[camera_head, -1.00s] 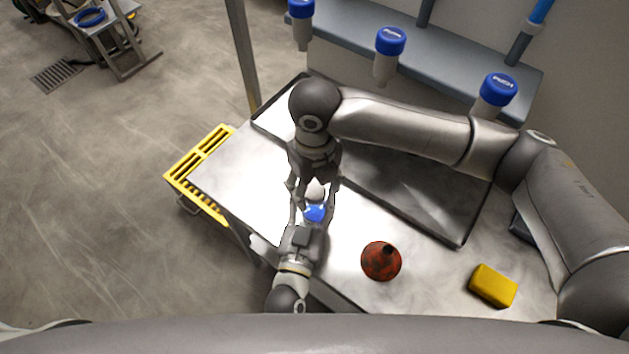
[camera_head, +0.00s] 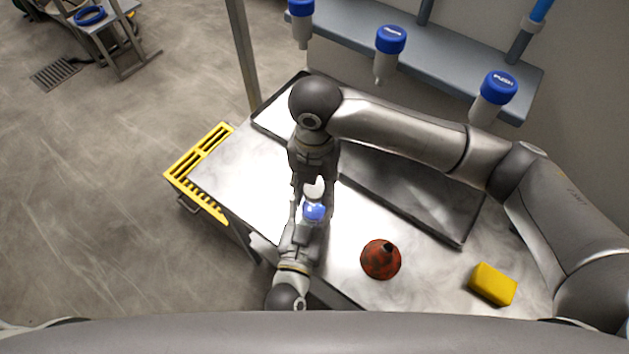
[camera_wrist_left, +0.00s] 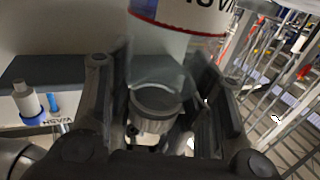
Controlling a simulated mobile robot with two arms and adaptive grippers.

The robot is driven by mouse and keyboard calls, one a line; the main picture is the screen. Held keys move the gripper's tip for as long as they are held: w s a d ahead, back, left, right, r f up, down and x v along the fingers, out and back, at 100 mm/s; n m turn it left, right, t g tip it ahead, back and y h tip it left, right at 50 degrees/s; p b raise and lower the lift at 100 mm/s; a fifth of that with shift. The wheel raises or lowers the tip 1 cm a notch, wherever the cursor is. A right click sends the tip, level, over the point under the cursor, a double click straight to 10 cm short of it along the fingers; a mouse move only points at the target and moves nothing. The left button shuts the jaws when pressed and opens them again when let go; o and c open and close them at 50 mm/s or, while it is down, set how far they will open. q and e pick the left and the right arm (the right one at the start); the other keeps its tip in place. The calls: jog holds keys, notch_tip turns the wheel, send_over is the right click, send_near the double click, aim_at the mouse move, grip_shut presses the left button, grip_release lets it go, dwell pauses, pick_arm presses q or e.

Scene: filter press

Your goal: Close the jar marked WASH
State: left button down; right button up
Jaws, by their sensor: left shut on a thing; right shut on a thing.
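The jar marked WASH (camera_wrist_left: 185,12) shows close up in the left wrist view, with a white label, a red line and blue at its edge. In the head view a small blue and whitish part of it (camera_head: 314,211) shows between the grippers. My left gripper (camera_head: 306,222) is shut on the jar from the near side. My right gripper (camera_head: 313,200) comes from the far side and is shut around the jar's top, apparently on the lid. The fingers hide most of the lid, so I cannot tell how it sits.
Several blue-capped containers, including a middle one (camera_head: 391,40) and a right one (camera_head: 499,84), line the grey shelf (camera_head: 440,70). A red-brown funnel-like cone (camera_head: 380,262) and a yellow block (camera_head: 492,284) lie on the metal table (camera_head: 345,262). A dark-rimmed tray (camera_head: 425,205) lies behind.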

jog(key=m, duration=0.5)
jog(key=shift+m, duration=0.4)
jog(key=m, duration=0.4)
jog(key=o, duration=1.1)
jog(key=shift+r, duration=2.25)
